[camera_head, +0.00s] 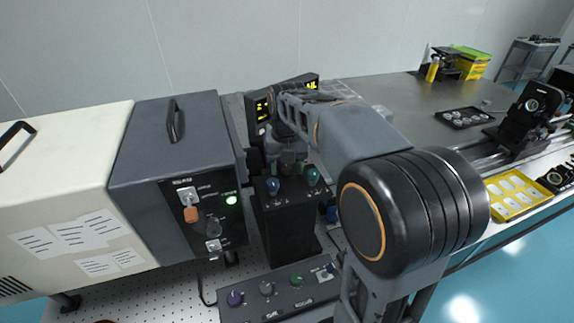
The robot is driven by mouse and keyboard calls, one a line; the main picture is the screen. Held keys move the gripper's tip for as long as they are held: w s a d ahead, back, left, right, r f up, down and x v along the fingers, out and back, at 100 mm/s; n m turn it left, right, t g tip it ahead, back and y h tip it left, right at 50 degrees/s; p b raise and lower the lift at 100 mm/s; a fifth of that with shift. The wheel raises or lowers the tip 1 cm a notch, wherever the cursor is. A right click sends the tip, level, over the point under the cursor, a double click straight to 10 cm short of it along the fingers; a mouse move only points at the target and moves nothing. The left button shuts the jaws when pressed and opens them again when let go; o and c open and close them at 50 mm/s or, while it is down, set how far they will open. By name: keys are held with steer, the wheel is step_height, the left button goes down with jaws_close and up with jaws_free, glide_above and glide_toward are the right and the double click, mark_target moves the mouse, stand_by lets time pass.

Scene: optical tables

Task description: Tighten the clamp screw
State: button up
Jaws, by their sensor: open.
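My gripper (288,164) points down over a black upright box (284,222) in the middle of the view, and its jaws are open. It is small and partly merged with the dark parts around it. Two knobs, one blue (272,185) and one teal (313,177), stand on the box's top front edge, just below and to either side of the gripper. I cannot tell which part is the clamp screw, or whether the gripper touches anything. My arm hides the area right of the box.
A grey instrument (140,170) with an orange-handled switch and a lit green lamp stands left. A control panel (275,296) with several coloured knobs lies in front. Yellow-lit displays (263,108) stand behind. A yellow tray (520,192) and a black tray (464,117) are at right.

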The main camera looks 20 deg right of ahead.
mark_target(287, 167)
step_height(287, 167, up, 14)
steer(key=shift+p, duration=0.3)
stand_by(0.3)
steer(key=shift+f, duration=0.15)
stand_by(0.3)
